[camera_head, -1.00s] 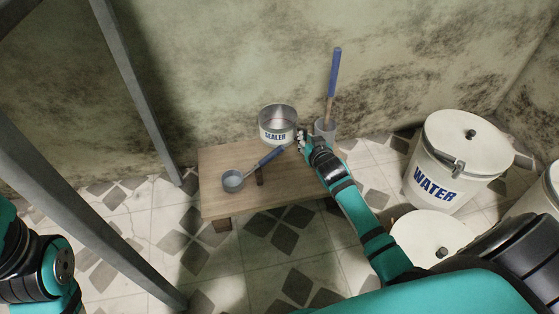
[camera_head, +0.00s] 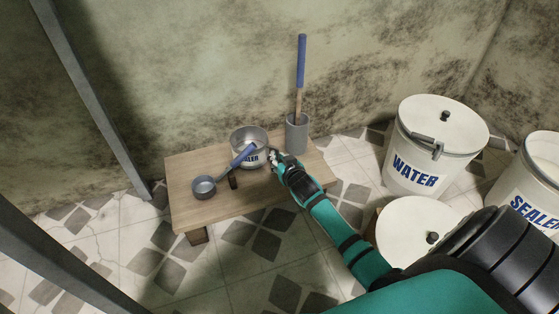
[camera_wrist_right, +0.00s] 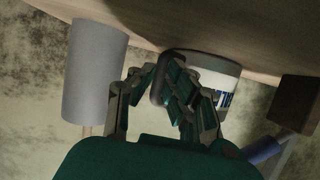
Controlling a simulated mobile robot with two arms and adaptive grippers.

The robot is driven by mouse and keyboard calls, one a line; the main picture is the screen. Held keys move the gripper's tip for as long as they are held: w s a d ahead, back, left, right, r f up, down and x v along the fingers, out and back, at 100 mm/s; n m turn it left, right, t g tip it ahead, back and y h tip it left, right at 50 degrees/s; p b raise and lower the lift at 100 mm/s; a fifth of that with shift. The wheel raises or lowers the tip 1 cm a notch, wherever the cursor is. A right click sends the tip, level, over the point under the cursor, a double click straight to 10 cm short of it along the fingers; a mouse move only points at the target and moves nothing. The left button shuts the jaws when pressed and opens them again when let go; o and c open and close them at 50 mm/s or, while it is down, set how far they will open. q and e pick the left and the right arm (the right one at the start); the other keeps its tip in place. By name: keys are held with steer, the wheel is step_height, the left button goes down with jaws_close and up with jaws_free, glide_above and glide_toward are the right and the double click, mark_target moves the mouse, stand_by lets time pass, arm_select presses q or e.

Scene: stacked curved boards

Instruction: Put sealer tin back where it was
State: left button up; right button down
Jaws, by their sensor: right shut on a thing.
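The sealer tin (camera_head: 249,136) is a grey metal tin with an open top and a white label band. It is upright at the back of the small wooden table (camera_head: 200,209), and its base appears to be on the tabletop. My right gripper (camera_head: 274,157) is at the tin's right front side. In the right wrist view my right gripper (camera_wrist_right: 168,84) is shut on the tin's dark handle, and the tin's white side (camera_wrist_right: 212,70) shows beside it, against the table. The ladle's handle and my gripper hide part of the label. My left gripper is out of view.
A ladle (camera_head: 204,187) with a blue handle lies on the table just in front of the tin. A grey cup (camera_head: 297,137) holding a long blue-handled tool stands to its right. White WATER (camera_head: 412,160) and SEALER (camera_head: 535,190) bins stand further right. Grey metal posts cross the left.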

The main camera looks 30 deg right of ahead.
steer(key=c, duration=1.3)
jaws_free()
steer(key=shift+c, duration=0.2)
